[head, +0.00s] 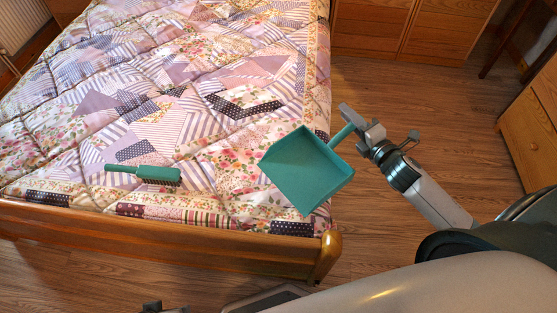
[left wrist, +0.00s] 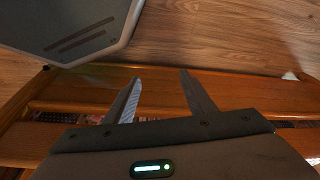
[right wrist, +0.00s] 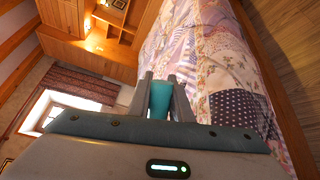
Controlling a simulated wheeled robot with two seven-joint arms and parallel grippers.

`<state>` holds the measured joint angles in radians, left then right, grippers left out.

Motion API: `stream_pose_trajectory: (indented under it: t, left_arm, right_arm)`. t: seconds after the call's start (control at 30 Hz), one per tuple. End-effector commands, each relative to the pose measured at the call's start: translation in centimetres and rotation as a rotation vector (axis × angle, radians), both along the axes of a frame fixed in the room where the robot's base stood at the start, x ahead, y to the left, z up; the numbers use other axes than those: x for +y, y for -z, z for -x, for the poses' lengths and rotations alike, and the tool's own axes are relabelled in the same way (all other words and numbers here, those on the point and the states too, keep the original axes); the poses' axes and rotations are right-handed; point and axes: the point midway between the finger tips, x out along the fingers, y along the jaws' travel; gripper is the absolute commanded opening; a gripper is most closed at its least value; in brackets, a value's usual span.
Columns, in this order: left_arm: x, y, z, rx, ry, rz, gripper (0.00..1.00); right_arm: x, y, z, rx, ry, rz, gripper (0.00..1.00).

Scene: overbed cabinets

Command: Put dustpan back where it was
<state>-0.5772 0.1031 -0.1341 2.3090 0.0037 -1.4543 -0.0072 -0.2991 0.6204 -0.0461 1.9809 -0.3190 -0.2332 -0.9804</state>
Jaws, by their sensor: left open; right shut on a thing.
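The teal dustpan (head: 306,170) is in the head view, above the near right corner of the bed. My right gripper (head: 359,127) is shut on its handle, at the upper right of the pan. The handle (right wrist: 160,102) also shows between the fingers in the right wrist view. I cannot tell whether the pan touches the quilt. A green brush (head: 145,174) lies on the quilt to the left. My left gripper (left wrist: 160,98) is open and empty near the wooden footboard. In the head view only a small part of it shows at the bottom edge.
The bed with a patchwork quilt (head: 150,110) fills the left and middle. Its wooden footboard (head: 180,235) runs along the near side. Wooden cabinets (head: 410,28) stand at the back, and a wooden chest (head: 535,130) at the right. The floor (head: 400,90) right of the bed is clear.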

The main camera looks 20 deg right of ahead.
Motion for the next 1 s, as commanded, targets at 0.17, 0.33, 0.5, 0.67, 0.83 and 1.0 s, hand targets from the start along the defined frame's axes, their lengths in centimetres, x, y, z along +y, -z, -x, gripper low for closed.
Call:
stream_pose_trajectory:
  t: [0.17, 0.33, 0.5, 0.67, 0.83, 1.0]
  left_arm:
    - [-0.1, 0.1, -0.1, -0.004, 0.0, 0.002, 0.5]
    - [-0.4, 0.3, -0.4, -0.021, 0.004, 0.012, 0.5]
    - [-1.1, 0.3, -0.8, -0.048, 0.012, 0.03, 0.5]
    - [-1.6, 0.2, -1.3, -0.078, 0.016, 0.043, 0.5]
    - [-1.8, 0.3, -1.6, -0.096, 0.018, 0.051, 0.5]
    - [-1.8, 0.3, -1.4, -0.095, 0.019, 0.052, 0.5]
  right_arm:
    - [0.6, 0.7, -1.1, -0.002, 0.002, -0.003, 0.0]
    - [1.8, 2.3, -3.5, -0.002, 0.002, -0.004, 0.0]
    - [3.5, 4.2, -6.4, -0.003, 0.001, -0.005, 0.0]
    - [4.7, 5.9, -8.7, -0.001, 0.001, -0.004, 0.0]
    - [5.5, 6.8, -10.0, -0.002, 0.0, -0.002, 0.0]
    - [5.6, 6.9, -10.2, -0.001, 0.0, -0.001, 0.0]
